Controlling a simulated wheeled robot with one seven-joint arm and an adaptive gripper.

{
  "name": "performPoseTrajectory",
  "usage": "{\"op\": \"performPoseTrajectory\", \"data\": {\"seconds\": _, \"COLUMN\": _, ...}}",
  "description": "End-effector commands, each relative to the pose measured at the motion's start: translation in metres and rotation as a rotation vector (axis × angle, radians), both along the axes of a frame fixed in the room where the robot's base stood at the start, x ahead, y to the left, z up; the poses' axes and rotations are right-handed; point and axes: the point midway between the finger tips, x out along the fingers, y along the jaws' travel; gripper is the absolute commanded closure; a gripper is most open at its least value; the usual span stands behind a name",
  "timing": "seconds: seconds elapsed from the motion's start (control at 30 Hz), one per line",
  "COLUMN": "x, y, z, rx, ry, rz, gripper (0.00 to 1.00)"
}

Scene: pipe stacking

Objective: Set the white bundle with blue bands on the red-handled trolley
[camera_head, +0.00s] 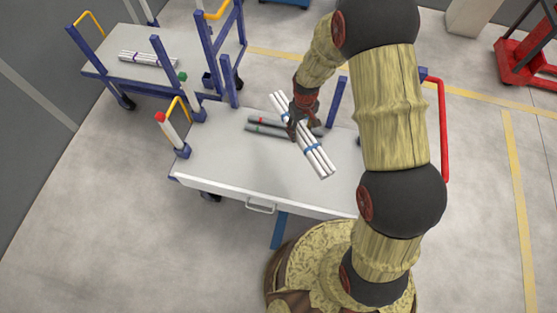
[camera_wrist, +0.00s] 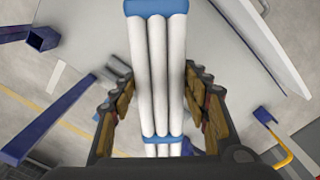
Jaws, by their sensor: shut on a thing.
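The white bundle with blue bands (camera_head: 317,155) is held slanted over the deck of the near trolley (camera_head: 225,165). That trolley has a red handle (camera_head: 444,130) at its right end. My gripper (camera_head: 301,118) is shut on the bundle around its middle. In the wrist view, the white pipes (camera_wrist: 158,75) run between the fingers (camera_wrist: 160,115), with a blue band above and below. The bundle looks raised above the deck, but its exact height is hard to tell. My arm hides the deck's right part.
Dark grey pipes with red and green bands (camera_head: 265,129) lie on the deck, partly behind the bundle. Blue posts (camera_head: 337,100) stand at its edges. Another trolley (camera_head: 100,62) at back left carries a white bundle (camera_head: 147,58). The deck's front left is clear.

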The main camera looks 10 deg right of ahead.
Motion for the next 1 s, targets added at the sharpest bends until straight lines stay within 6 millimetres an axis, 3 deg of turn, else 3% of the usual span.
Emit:
{"op": "performPoseTrajectory", "data": {"seconds": 0.03, "x": -0.006, "y": 0.015, "z": -0.037, "rx": -0.001, "ry": 0.010, "rz": 0.103, "gripper": 0.91}}
{"op": "performPoseTrajectory", "data": {"seconds": 0.1, "x": -0.011, "y": 0.033, "z": -0.072, "rx": -0.001, "ry": 0.008, "rz": 0.249, "gripper": 0.91}}
{"op": "performPoseTrajectory", "data": {"seconds": 0.2, "x": -0.022, "y": 0.056, "z": -0.119, "rx": 0.000, "ry": 0.007, "rz": 0.442, "gripper": 0.91}}
{"op": "performPoseTrajectory", "data": {"seconds": 0.33, "x": -0.037, "y": 0.077, "z": -0.165, "rx": 0.001, "ry": 0.006, "rz": 0.642, "gripper": 0.91}}
{"op": "performPoseTrajectory", "data": {"seconds": 0.43, "x": -0.045, "y": 0.087, "z": -0.188, "rx": 0.000, "ry": 0.002, "rz": 0.747, "gripper": 0.91}}
{"op": "performPoseTrajectory", "data": {"seconds": 0.6, "x": -0.052, "y": 0.094, "z": -0.206, "rx": 0.000, "ry": 0.000, "rz": 0.827, "gripper": 0.91}}
{"op": "performPoseTrajectory", "data": {"seconds": 1.0, "x": -0.053, "y": 0.094, "z": -0.266, "rx": 0.001, "ry": 0.000, "rz": 0.831, "gripper": 0.91}}
